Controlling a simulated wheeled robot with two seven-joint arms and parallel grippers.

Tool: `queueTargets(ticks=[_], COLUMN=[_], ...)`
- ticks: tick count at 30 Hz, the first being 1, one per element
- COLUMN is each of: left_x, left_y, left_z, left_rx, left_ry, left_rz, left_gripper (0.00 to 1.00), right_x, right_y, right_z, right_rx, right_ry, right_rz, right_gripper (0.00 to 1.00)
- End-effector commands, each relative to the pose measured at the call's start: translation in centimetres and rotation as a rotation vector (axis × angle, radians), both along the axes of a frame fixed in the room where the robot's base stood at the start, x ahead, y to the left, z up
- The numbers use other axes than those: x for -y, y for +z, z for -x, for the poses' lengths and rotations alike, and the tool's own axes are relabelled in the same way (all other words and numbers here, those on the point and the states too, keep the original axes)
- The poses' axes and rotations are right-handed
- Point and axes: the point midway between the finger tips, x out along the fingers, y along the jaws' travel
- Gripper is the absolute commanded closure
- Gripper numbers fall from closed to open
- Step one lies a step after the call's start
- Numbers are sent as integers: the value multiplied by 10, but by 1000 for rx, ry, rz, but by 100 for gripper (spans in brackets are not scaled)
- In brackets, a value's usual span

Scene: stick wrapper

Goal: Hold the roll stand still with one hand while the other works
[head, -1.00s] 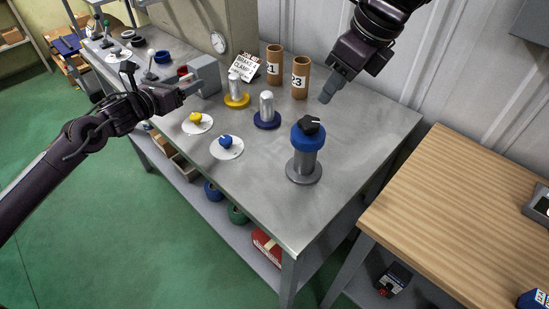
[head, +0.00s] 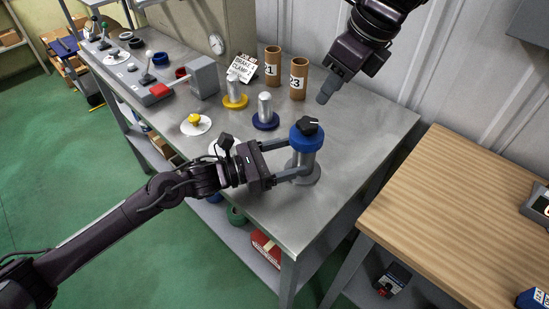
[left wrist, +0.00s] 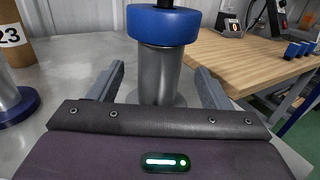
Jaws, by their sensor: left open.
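The roll stand (head: 303,164) is a grey metal post on a round flange near the table's front right. A blue roll (head: 306,142) with a black knob (head: 307,126) sits at its top. My left gripper (head: 298,160) is open, with its fingers on either side of the post below the blue roll. In the left wrist view, the post (left wrist: 160,76) stands between the two spread fingers, with gaps on both sides. My right gripper (head: 328,90) hangs over the back of the table, apart from the stand; its finger opening is unclear.
Yellow-based (head: 235,101) and blue-based (head: 265,121) spindles stand behind the roll stand. Two brown tubes (head: 273,66) and a sign (head: 243,67) are farther back. A grey box (head: 204,77) has a red-handled lever (head: 161,90). A wooden table (head: 450,200) is at right.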

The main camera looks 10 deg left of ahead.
Motion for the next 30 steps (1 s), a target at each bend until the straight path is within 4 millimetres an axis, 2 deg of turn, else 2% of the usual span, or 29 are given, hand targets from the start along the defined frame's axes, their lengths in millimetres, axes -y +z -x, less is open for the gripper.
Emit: queueTargets(ticks=[3,9,20,30], left_x=[18,35,39,39], left_y=[1,1,0,0], left_z=[-9,-19,-21,-21], left_rx=[-1,-1,-2,-2], left_ry=[-1,1,2,2], left_rz=[3,0,-2,-1], left_gripper=[28,28,28,73], right_x=[0,0,0,0], right_y=[0,0,0,0], right_z=[0,0,0,0], right_rx=[0,0,0,0], right_ry=[0,0,0,0], right_rz=[0,0,0,0], right_gripper=[64,64,64,64])
